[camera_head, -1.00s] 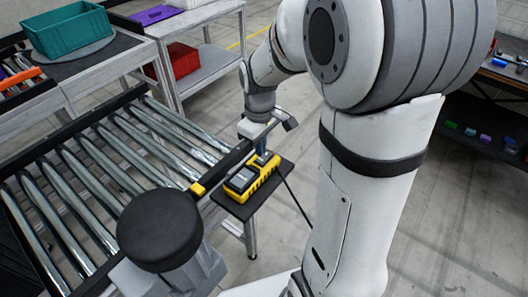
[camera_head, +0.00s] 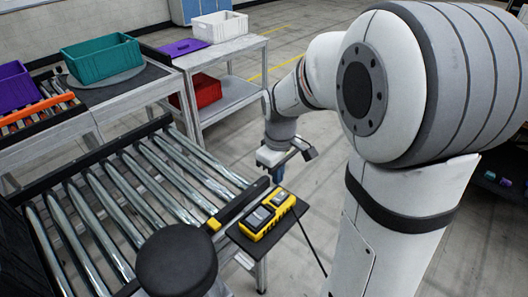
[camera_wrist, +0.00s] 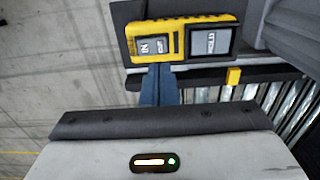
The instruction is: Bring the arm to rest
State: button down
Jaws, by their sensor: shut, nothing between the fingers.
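My arm reaches out over the right side of the head view. My gripper (camera_head: 273,177) hangs at its far end, pointing down, close to the yellow and black device and partly hidden by my wrist. In the wrist view, the blue fingers of my gripper (camera_wrist: 160,85) are together and empty. The yellow device (camera_head: 267,215) lies on a small black shelf (camera_head: 241,238) at the end of the roller conveyor. In the wrist view the device (camera_wrist: 182,40) shows two button faces, just beyond the fingertips; whether they touch it I cannot tell.
The roller conveyor (camera_head: 150,190) fills the left. Behind it are a teal crate (camera_head: 103,60), a purple crate (camera_head: 14,88), a white bin (camera_head: 219,27) and a red bin (camera_head: 205,92) on tables. A black round pad (camera_head: 176,262) stands in front. Open floor lies beyond my arm.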

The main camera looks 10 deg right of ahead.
jog(key=s+r+m+t, duration=0.1)
jog(key=s+r+m, duration=0.2)
jog(key=s, duration=0.4)
jog(key=s+r+m+t, duration=0.2)
jog(key=s+r+m, duration=0.2)
jog(key=s, duration=0.3)
jog(key=shift+s+r, duration=0.3)
jog(key=shift+s, duration=0.05)
